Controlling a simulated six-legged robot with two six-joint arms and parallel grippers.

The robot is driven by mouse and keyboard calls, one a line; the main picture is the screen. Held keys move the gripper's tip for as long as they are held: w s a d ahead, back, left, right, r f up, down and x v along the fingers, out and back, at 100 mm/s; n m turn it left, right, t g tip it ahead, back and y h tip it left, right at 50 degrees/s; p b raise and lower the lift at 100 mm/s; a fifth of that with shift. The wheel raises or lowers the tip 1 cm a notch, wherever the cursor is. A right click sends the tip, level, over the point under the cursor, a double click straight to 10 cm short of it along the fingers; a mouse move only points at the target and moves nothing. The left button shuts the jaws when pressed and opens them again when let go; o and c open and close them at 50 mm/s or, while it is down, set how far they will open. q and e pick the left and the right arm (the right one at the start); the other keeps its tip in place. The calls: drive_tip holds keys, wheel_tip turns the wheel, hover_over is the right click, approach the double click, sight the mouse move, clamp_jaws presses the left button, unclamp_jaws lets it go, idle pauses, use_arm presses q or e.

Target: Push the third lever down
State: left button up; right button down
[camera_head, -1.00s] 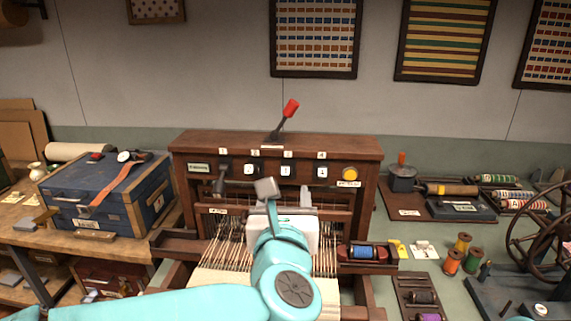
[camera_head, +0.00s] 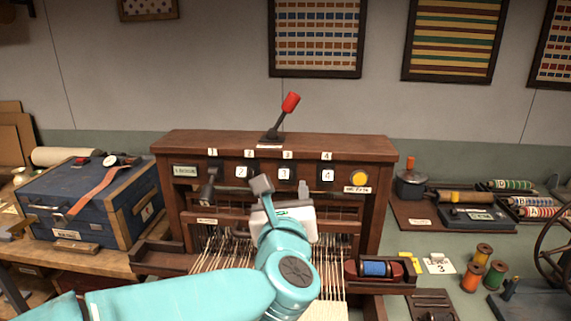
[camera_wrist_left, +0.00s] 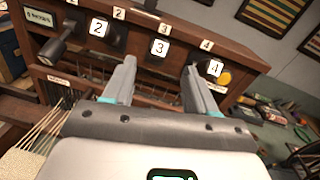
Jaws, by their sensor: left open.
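The wooden loom box (camera_head: 225,143) stands ahead with a row numbered 1 to 4. The third lever (camera_head: 285,174) shows as a dark block with a white card "3", also in the left wrist view (camera_wrist_left: 159,48). The second lever (camera_head: 241,172) and fourth lever (camera_head: 327,175) look similar. The first lever (camera_head: 208,187) sticks out and down with a dark knob. My left gripper (camera_head: 283,189) is open and empty, in front of and just below the third lever. In the left wrist view its fingertips (camera_wrist_left: 161,68) lie either side below card "3". No contact shows.
A red-knobbed lever (camera_head: 287,105) rises from the box top. A yellow button (camera_head: 359,178) is right of the row. Pale warp threads (camera_head: 222,250) run below my arm. A blue case (camera_head: 95,205) stands left; a blue spool (camera_head: 375,268) sits right.

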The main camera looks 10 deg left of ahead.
sight(285, 170)
use_arm(q)
drive_tip(key=w+p, duration=0.1)
drive_tip(key=w, duration=0.2)
drive_tip(key=w+p, duration=0.1)
drive_tip(key=w, duration=0.2)
drive_tip(key=w+p, duration=0.1)
drive_tip(key=w, duration=0.2)
drive_tip(key=shift+w+a+r, duration=0.1)
drive_tip(key=shift+w+a, duration=0.25)
drive_tip(key=shift+a, duration=0.05)
drive_tip(key=shift+w+a, duration=0.15)
drive_tip(key=shift+w, duration=0.05)
